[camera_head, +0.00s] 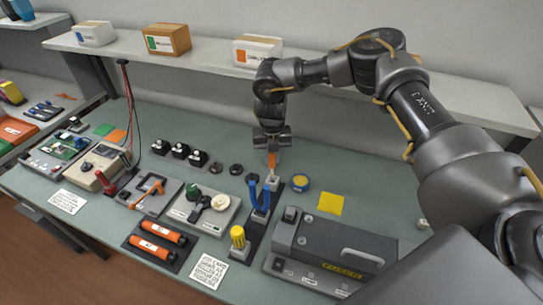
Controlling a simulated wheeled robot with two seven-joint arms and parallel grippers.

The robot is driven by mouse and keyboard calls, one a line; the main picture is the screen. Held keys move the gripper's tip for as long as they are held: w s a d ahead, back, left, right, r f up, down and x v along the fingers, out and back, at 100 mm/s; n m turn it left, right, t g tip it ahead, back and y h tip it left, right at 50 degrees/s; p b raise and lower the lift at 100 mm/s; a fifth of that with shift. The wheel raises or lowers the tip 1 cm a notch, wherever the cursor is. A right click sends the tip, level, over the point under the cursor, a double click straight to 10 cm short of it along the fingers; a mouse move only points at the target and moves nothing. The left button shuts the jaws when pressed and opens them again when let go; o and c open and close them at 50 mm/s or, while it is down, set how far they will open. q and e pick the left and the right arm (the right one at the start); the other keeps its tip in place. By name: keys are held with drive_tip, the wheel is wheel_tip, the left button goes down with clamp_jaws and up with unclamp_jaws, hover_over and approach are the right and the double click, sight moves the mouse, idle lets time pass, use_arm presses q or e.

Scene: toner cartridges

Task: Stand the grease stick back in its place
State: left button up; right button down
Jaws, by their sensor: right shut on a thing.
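My right gripper (272,148) reaches down from above at the centre of the head view and is shut on an upright orange stick, which looks like the grease stick (272,161). The stick's lower end is right at a small pale block (271,182) at the far end of a dark strip-shaped stand (251,238). I cannot tell whether the stick is inside the block or just above it. The gripper hides the stick's top. My left gripper is not in view.
Blue-handled pliers (252,191) and a yellow-topped item (237,236) stand along the same stand. A grey fuser unit (335,245) fills the front right. A shelf (330,82) runs behind.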

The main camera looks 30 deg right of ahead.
sight(272, 172)
drive_tip(key=shift+f+b, duration=0.7)
drive_tip(key=shift+f, duration=0.65)
drive_tip(key=shift+f+b, duration=0.45)
drive_tip(key=shift+f, duration=0.35)
drive_tip(key=shift+f+b, duration=0.3)
drive_tip(key=shift+f, duration=0.5)
idle(0.6)
drive_tip(key=c, duration=1.2)
unclamp_jaws()
drive_tip(key=shift+r, duration=0.1)
wheel_tip(272, 172, up, 10)
drive_tip(key=b, duration=0.2)
drive_tip(key=shift+s+b, duration=0.1)
drive_tip(key=shift+b, duration=0.25)
drive_tip(key=shift+r, duration=0.4)
